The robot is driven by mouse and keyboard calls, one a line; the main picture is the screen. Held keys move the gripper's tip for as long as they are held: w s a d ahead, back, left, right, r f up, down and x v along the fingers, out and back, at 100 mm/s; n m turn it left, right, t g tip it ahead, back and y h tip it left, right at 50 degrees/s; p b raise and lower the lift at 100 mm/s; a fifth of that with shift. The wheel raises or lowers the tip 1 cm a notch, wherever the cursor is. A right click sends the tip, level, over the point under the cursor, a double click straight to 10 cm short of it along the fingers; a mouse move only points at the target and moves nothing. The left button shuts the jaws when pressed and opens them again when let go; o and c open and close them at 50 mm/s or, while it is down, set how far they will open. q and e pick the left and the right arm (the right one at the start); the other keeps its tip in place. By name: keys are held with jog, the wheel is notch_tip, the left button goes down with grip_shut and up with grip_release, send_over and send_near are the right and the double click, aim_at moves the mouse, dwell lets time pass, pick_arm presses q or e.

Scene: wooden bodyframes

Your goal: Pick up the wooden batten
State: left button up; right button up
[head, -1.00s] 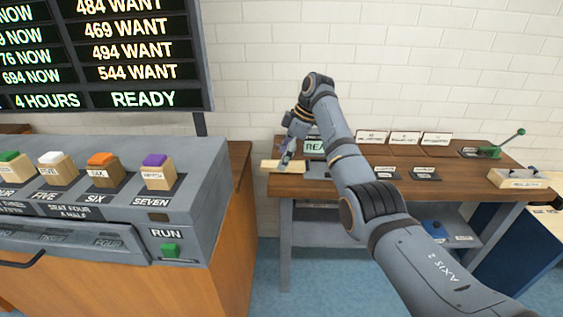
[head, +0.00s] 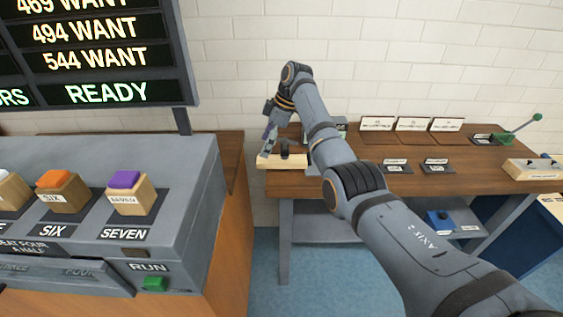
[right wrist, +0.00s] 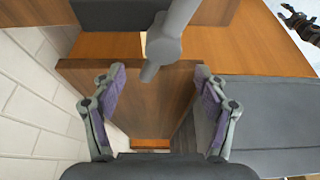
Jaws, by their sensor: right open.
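The pale wooden batten (head: 284,162) lies at the left end of the brown bench in the head view, and its left end juts past the bench edge. My right gripper (head: 266,152) is at the batten's left end. I cannot tell whether it touches the batten. In the right wrist view my right gripper (right wrist: 160,110) is open, its purple-padded fingers wide apart with nothing clearly held between them. I cannot make out the batten for sure in that view.
A grey console (head: 160,180) with coloured block buttons stands on the left, with a gap to the bench (head: 380,187). Label cards (head: 412,124) and a green-knobbed lever (head: 520,128) are farther right. A white brick wall (head: 360,60) is close behind.

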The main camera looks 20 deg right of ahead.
aim_at(259, 159)
jog(key=shift+x, duration=1.05)
jog(key=x, duration=0.3)
jog(key=shift+a+f, duration=0.1)
jog(key=shift+f, duration=0.2)
pick_arm(q)
jog(key=shift+w+r, duration=0.1)
jog(key=shift+w, duration=0.85)
jog(key=shift+t, duration=0.3)
pick_arm(e)
jog(key=shift+c, duration=0.4)
jog(key=shift+c, duration=1.1)
jog(key=c, duration=1)
pick_arm(q)
jog(key=shift+s, duration=0.15)
